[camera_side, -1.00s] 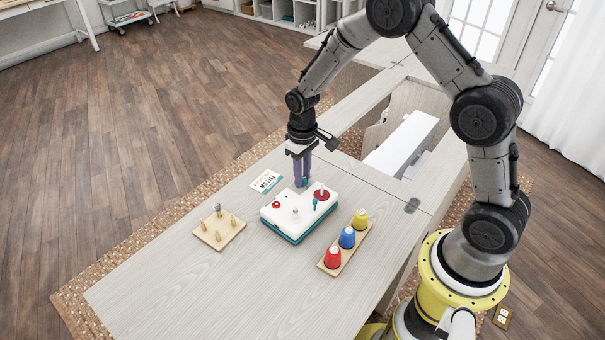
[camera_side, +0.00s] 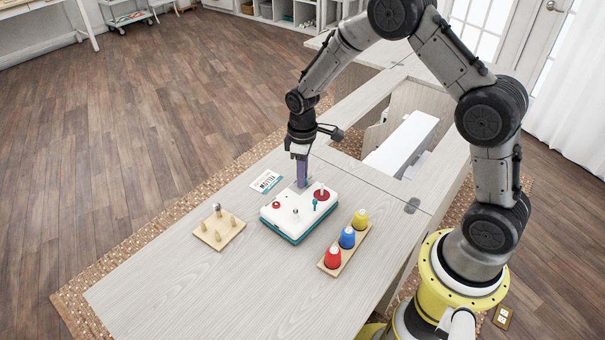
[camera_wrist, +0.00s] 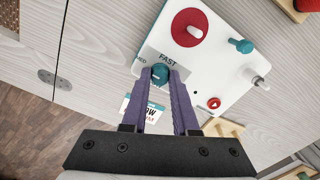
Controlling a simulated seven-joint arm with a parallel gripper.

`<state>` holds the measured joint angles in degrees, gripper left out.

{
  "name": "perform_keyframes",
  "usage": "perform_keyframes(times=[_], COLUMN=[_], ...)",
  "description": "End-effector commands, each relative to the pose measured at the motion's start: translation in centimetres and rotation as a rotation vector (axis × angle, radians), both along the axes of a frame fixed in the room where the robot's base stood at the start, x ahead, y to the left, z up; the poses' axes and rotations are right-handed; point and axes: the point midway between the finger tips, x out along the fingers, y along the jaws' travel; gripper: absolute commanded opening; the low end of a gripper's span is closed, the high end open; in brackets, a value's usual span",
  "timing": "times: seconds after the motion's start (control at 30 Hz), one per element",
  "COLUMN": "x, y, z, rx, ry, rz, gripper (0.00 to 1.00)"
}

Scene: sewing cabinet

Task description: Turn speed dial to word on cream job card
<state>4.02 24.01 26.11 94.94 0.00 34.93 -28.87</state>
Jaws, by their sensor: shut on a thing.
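A white machine base with a teal lower edge (camera_side: 287,222) sits on the table. In the wrist view, the teal speed dial (camera_wrist: 160,74) is between the purple fingers of my gripper (camera_wrist: 161,72). My gripper (camera_side: 302,183) is shut on the dial from above; in the side view its fingers hide the dial. The word FAST (camera_wrist: 168,59) shows on a grey plate by the dial, and part of another word is at its left. The dial's pointer direction cannot be told. The job card (camera_side: 265,181) lies flat beside the base; the fingers partly cover it in the wrist view (camera_wrist: 152,112).
A red disc with a white peg (camera_side: 321,194) and other small knobs stand on the base. A wooden board with pegs (camera_side: 219,230) lies to the left. The front of the table is bare.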

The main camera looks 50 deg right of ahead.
Motion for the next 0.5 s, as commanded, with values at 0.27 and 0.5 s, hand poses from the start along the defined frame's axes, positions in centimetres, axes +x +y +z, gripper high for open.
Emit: perform_keyframes(times=[0.27, 0.5], x=[0.05, 0.02], y=[0.01, 0.01], z=[0.06, 0.02], rx=[0.000, 0.000], ry=[-0.001, -0.001], rz=[-0.001, -0.001], gripper=[0.31, 0.58])
